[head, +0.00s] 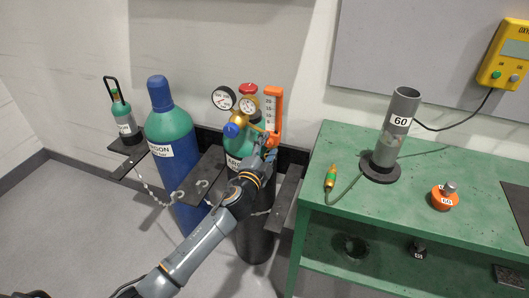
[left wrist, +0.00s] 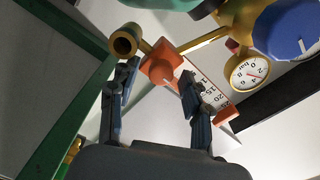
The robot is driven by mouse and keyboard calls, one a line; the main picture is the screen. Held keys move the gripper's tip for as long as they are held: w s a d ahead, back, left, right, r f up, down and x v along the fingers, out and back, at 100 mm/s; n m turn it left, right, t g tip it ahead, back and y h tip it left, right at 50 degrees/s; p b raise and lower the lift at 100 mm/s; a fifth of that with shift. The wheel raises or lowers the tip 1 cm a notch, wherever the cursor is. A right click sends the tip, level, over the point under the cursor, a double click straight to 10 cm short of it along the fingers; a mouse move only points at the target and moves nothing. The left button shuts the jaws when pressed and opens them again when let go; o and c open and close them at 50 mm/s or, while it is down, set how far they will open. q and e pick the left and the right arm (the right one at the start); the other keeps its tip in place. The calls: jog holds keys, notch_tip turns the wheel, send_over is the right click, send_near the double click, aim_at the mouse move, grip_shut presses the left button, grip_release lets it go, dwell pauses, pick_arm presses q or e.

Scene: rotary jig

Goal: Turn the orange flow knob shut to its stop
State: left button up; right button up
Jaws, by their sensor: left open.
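The orange flow knob (left wrist: 160,63) shows in the left wrist view, below the flowmeter, with a brass outlet (left wrist: 124,41) to its left. My left gripper (left wrist: 161,74) is open, one finger on each side of the knob; I cannot tell whether either finger touches it. In the head view my left gripper (head: 267,153) is just under the orange flowmeter (head: 277,107) and the knob is not clear there. The flowmeter scale (left wrist: 210,86) is partly hidden by a finger. My right gripper is not in view.
The regulator's blue knob (head: 233,129) and gauges (head: 224,98) are close by, on the argon cylinder. A blue-green cylinder (head: 170,133) stands to the left. The green bench (head: 330,148) is to the right, with a grey tube (head: 400,107) and an orange weight-like piece (head: 443,200).

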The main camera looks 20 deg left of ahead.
pick_arm(q)
jog(key=s, duration=1.2)
jog(key=shift+a, duration=0.25)
jog(key=shift+w, duration=0.1)
jog(key=s+a+f+n+g, duration=0.1)
jog(key=s+f+n+g, duration=0.2)
jog(key=f, duration=0.9)
jog(key=s+a+f+g, duration=0.1)
jog(key=s+f+g, duration=0.35)
jog(key=f, duration=0.85)
jog(key=s+a+f+n+g, duration=0.15)
jog(key=s+f, duration=0.35)
jog(key=f, duration=0.7)
jog(key=s+f+n+g, duration=0.2)
jog(key=s+f, duration=0.4)
jog(key=s, duration=0.6)
jog(key=s+f+n+g, duration=0.2)
jog(key=s+f, duration=0.5)
jog(key=s, duration=0.5)
jog(key=s+f+n+g, duration=0.2)
jog(key=s+f+g, duration=0.2)
jog(key=s+f, duration=0.3)
jog(key=s, duration=0.5)
jog(key=shift+y, duration=0.3)
jog(key=shift+n, duration=0.25)
